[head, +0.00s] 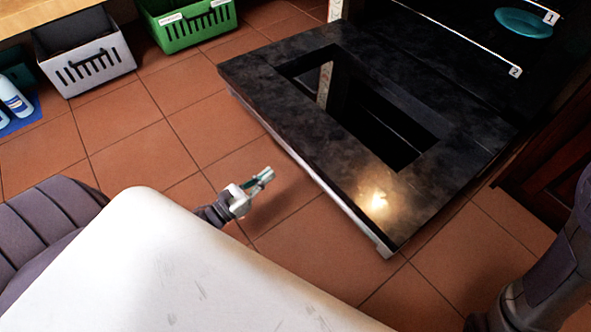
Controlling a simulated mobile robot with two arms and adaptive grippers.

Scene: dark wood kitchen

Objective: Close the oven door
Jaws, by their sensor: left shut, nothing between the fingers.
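The oven door (282,97) is a dark, marbled panel with a rectangular glass window. It lies folded down, open and about level, above the tiled floor, with a pale edge facing me. The oven's dark inside is at the upper right, with a rack (455,36) and a teal plate (524,22) in it. My left gripper (264,177) is shut and empty, to the left of the door's front edge and apart from it in the picture. My right arm shows at the lower right edge; its gripper is out of view.
A grey basket (92,70) and a green basket (190,27) stand at the upper left. A blue and white bottle (14,98) is at the left edge. A dark wood cabinet (560,150) is right of the door. Floor tiles left of the door are clear.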

